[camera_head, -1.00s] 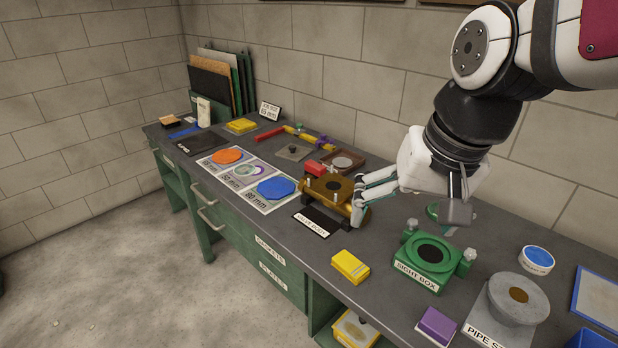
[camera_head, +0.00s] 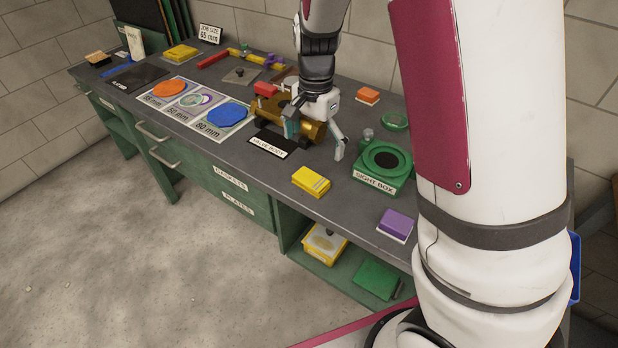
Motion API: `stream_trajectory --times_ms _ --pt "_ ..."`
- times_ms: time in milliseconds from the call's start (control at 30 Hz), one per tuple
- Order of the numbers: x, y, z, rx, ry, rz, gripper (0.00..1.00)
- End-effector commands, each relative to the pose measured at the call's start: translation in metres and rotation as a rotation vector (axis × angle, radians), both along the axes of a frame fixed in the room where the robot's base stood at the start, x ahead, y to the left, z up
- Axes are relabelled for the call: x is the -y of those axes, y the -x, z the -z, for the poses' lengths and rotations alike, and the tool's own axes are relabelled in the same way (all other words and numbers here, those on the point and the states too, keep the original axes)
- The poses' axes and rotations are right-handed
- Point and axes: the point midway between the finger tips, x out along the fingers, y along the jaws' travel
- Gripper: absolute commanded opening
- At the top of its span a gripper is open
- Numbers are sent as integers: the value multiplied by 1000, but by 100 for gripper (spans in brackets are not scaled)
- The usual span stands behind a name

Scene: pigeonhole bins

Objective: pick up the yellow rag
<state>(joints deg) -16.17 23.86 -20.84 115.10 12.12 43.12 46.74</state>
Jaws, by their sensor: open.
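A yellow folded-looking block (camera_head: 311,181) lies flat near the front edge of the bench, in front of the valve body. A second flat yellow item (camera_head: 181,53) lies at the back left of the bench. I cannot tell from the picture which of them is the rag. My gripper (camera_head: 316,137) points down with its fingers apart and nothing between them that I can make out. It is behind the front yellow block, beside the brass valve body (camera_head: 310,130), and partly covers it.
The green sight box (camera_head: 383,163) stands to the right of my gripper, and a purple block (camera_head: 397,224) lies near the front edge. The "VALVE BODY" label (camera_head: 268,144) lies left of the front yellow block. My arm hides the bench's right end. Open shelves (camera_head: 335,270) are below.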

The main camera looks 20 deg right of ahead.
Motion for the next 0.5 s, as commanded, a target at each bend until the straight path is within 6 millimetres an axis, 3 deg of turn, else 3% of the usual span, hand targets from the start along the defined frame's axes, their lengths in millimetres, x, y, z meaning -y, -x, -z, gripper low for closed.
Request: stream_trajectory --times_ms 200,500 --pt "0 0 42 -3 1 -2 98" --pt "-2 1 64 -1 0 -3 98"
